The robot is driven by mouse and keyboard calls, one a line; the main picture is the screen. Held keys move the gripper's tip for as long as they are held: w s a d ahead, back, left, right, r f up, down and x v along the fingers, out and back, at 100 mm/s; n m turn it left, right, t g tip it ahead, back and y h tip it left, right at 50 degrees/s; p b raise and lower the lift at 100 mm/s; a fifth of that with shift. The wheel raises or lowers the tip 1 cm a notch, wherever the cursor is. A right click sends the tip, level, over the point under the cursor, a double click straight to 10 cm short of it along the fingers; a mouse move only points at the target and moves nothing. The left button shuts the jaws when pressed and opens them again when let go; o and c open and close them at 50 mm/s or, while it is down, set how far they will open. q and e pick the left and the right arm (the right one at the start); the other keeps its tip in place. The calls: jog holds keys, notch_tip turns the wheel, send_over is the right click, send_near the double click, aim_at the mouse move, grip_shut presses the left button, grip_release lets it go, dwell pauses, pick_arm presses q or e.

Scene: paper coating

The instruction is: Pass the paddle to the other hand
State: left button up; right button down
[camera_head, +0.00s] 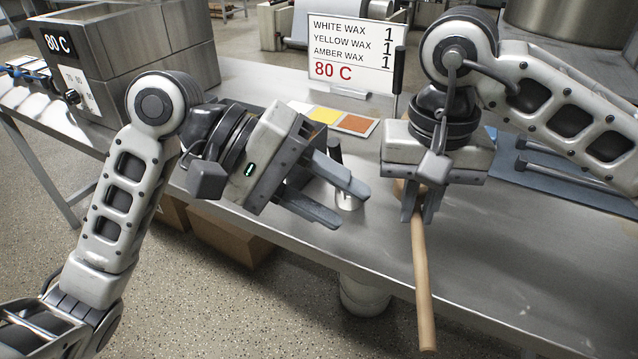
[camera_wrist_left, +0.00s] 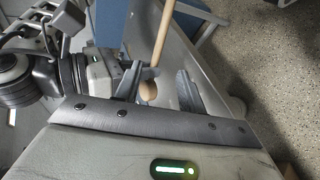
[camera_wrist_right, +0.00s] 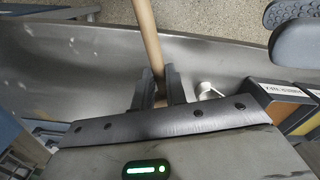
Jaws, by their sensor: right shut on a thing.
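The paddle (camera_head: 421,285) is a light wooden stick. My right gripper (camera_head: 418,214) is shut on it, and its long handle slants down toward the table's front edge. A small tan part behind the right fingers looks like its other end, mostly hidden. The paddle also shows in the right wrist view (camera_wrist_right: 149,40), running between the fingers, and in the left wrist view (camera_wrist_left: 161,38), with a rounded end near the right fingers. My left gripper (camera_head: 346,206) is open and empty, left of the paddle and apart from it, its fingers pointing toward it.
A small metal cup (camera_head: 349,201) stands just behind the left fingertips. A wax sign (camera_head: 352,52) and coloured swatches (camera_head: 357,124) are at the back. A grey 80 C heater box (camera_head: 90,65) is far left. A blue mat (camera_head: 540,178) with metal rods lies right. The front right table is clear.

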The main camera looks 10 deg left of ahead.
aim_at(415, 249)
pick_arm(q)
jog(key=shift+y, duration=0.3)
jog(key=x, duration=1)
jog(key=shift+s+d+r, duration=0.3)
jog(key=shift+s+d, duration=0.05)
jog(key=shift+s, duration=0.05)
grip_shut()
pick_arm(e)
jog(key=c, duration=1.3)
grip_release()
jog(key=shift+c, duration=0.2)
jog(key=shift+r, duration=0.1)
